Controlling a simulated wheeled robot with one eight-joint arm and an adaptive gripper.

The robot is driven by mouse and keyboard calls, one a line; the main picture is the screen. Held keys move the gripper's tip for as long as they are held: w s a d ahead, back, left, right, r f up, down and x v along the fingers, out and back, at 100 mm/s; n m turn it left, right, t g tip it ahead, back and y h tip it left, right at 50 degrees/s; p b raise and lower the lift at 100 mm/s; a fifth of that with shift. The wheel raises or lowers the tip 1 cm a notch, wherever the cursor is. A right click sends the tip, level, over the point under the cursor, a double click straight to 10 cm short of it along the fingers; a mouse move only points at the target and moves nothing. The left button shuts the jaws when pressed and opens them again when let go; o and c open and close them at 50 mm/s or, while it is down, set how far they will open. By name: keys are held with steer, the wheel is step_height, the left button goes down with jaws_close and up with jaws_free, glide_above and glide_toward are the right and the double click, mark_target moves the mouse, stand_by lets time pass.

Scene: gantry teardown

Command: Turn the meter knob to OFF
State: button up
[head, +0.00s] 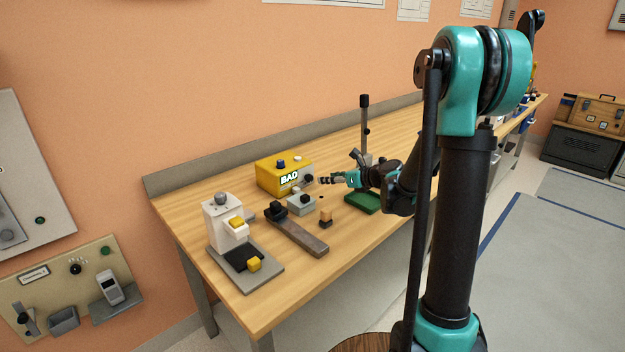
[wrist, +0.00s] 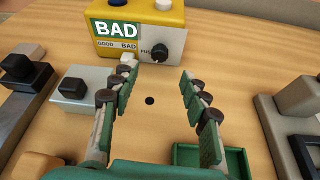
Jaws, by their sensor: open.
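The meter is a yellow box (head: 270,178) standing at the back of the wooden bench. It also shows at the top of the wrist view (wrist: 178,30), with a "BAD" display on its front. A round black knob (wrist: 160,53) sits on the right of its front face. Small lettering is beside the knob, partly hidden; I cannot read the knob's setting. My gripper (wrist: 158,76) is open and empty, its fingers pointing at the meter's front. The knob lies beyond the gap between the fingertips, apart from them. In the head view my gripper (head: 324,180) is just right of the meter.
A grey box with a black top (wrist: 72,92) stands left of my gripper. A green tray (head: 375,203) lies beneath my arm. An orange block (head: 326,215), a long dark bar (head: 305,238) and a white device (head: 213,230) stand nearer the front. An upright post (head: 364,130) stands behind.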

mark_target(311, 178)
steer(key=x, duration=0.9)
steer(key=shift+a+f, duration=0.1)
steer(key=shift+f, duration=0.05)
jaws_close()
